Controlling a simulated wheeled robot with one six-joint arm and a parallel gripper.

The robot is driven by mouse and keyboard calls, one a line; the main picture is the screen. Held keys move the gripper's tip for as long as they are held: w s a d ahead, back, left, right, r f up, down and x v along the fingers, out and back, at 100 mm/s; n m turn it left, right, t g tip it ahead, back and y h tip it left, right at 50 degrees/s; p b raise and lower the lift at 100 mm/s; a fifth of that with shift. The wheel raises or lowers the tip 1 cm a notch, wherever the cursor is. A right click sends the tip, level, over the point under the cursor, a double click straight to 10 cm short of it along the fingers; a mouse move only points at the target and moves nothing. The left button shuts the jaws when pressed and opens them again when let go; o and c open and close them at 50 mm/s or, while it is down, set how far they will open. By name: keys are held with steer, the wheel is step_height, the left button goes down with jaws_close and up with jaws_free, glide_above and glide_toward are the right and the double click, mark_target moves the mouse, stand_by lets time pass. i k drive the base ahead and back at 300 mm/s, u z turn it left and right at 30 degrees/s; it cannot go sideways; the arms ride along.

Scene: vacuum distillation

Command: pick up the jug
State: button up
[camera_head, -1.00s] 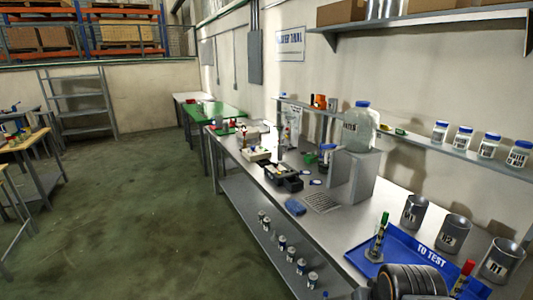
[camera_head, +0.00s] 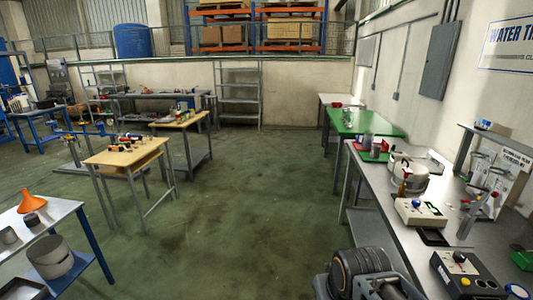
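I see no jug that I can make out in the view now. A large clear container with a blue cap, on the right-hand bench a second ago, is out of the picture. My gripper is not in view; only a dark rounded part of my arm shows at the bottom right, in front of the bench. Whether it holds anything cannot be seen.
The steel bench (camera_head: 395,215) on the right bears a control box (camera_head: 421,212), a round metal vessel (camera_head: 408,178) and a black device (camera_head: 465,275). A table with an orange funnel (camera_head: 32,201) and metal pot (camera_head: 50,257) stands at left. The green floor (camera_head: 230,220) between is clear.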

mark_target(368, 139)
steer(key=u, duration=0.2)
steer(key=i, duration=2.35)
steer(key=z, duration=0.3)
steer(key=i, duration=2.2)
steer(key=z, duration=1.65)
steer(key=i, duration=1.25)
steer(key=z, duration=0.7)
